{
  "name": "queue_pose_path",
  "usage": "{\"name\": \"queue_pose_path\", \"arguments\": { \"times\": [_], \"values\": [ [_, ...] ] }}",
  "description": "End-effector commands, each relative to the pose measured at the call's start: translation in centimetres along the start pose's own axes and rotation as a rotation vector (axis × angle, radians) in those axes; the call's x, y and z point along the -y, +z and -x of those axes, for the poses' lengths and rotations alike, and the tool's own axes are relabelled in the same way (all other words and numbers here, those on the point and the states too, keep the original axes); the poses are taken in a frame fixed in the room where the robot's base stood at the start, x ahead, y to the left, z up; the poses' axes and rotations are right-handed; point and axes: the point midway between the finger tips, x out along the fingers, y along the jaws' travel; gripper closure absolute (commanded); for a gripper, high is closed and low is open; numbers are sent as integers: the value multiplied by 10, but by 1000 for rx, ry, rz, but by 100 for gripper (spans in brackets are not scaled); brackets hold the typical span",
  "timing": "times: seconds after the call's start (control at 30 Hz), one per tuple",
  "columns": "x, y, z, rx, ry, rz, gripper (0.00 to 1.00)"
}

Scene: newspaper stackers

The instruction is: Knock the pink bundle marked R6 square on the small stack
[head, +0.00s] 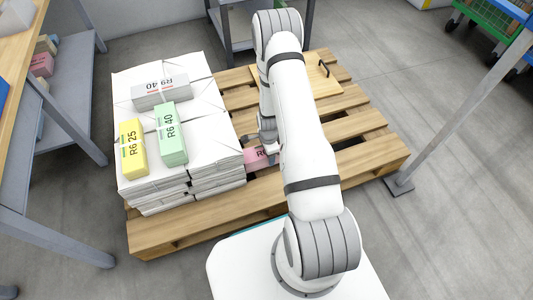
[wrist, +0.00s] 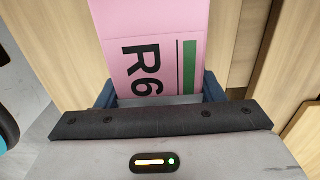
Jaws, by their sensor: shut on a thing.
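The pink bundle (head: 256,158) marked R6 is at the right side of the white paper stack, low over the pallet; my arm hides part of it. In the wrist view the pink bundle (wrist: 150,45) lies between the two fingers of my gripper (wrist: 160,98), which is shut on it. In the head view my gripper (head: 268,139) is partly hidden by my arm. No separate smaller stack is clearly visible.
The wooden pallet (head: 185,231) has open gaps between its slats. A wooden board with a dark handle (head: 318,78) lies at its back. A bench with a shelf (head: 68,118) stands at left, a metal post (head: 460,100) at right.

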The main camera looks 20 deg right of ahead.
Motion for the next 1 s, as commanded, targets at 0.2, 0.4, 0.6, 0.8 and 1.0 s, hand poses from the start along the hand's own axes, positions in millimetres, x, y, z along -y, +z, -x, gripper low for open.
{"name": "queue_pose_path", "arguments": {
  "times": [0.2, 0.4, 0.6, 0.8, 1.0],
  "values": [
    [1, 2, 1, 0, -2, 1, 96],
    [1, -5, 1, 0, -2, -1, 96],
    [1, -16, 1, 0, -3, -1, 96],
    [1, -27, 1, 0, -2, -1, 96],
    [1, -34, 1, 0, -2, -1, 96]
  ]
}}
